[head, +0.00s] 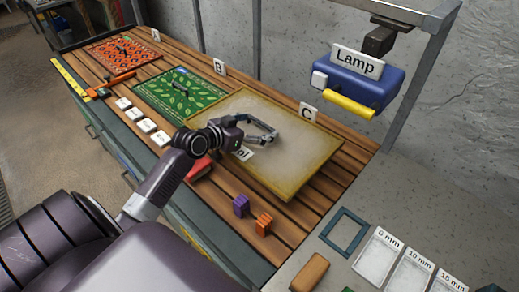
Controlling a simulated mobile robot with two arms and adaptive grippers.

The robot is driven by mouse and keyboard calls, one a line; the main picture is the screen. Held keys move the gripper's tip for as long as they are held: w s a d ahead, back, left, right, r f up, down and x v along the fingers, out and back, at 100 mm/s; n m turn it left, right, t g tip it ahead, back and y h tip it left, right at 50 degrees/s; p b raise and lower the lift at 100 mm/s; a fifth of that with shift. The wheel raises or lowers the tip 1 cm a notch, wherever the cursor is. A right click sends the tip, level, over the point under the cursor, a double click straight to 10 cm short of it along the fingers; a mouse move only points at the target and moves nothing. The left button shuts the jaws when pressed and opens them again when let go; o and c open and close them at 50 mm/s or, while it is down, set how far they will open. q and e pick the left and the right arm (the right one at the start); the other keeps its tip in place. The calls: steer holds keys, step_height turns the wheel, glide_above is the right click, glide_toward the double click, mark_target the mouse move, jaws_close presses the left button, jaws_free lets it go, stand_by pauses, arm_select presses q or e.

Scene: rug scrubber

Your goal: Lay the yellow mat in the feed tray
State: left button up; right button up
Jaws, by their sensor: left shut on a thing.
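The yellow mat (300,160), pale with a mustard border, is spread flat at the right part of the slatted wooden bench, by the C sign. My left gripper (268,137) is over the left-middle part of the mat, shut on it; the fingers hide the exact grip point. I cannot tell whether the mat rests on the slats or is slightly raised. I cannot make out a feed tray for certain. My right gripper is out of view.
A green leaf mat (190,103) and an orange patterned mat (100,60) lie to the left. A red block (199,168), purple block (240,206) and orange block (263,223) stand along the front. A blue Lamp box (358,84) overhangs the back right.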

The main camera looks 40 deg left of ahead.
arm_select(q)
step_height(320, 180, down, 6)
steer(key=shift+w+d+f, duration=0.1)
steer(key=shift+d+f, duration=0.05)
steer(key=shift+f, duration=0.05)
steer(key=shift+f+b, duration=0.3)
steer(key=shift+f, duration=2.05)
steer(key=shift+f, duration=0.15)
steer(key=o, duration=1.5)
steer(key=shift+c, duration=0.2)
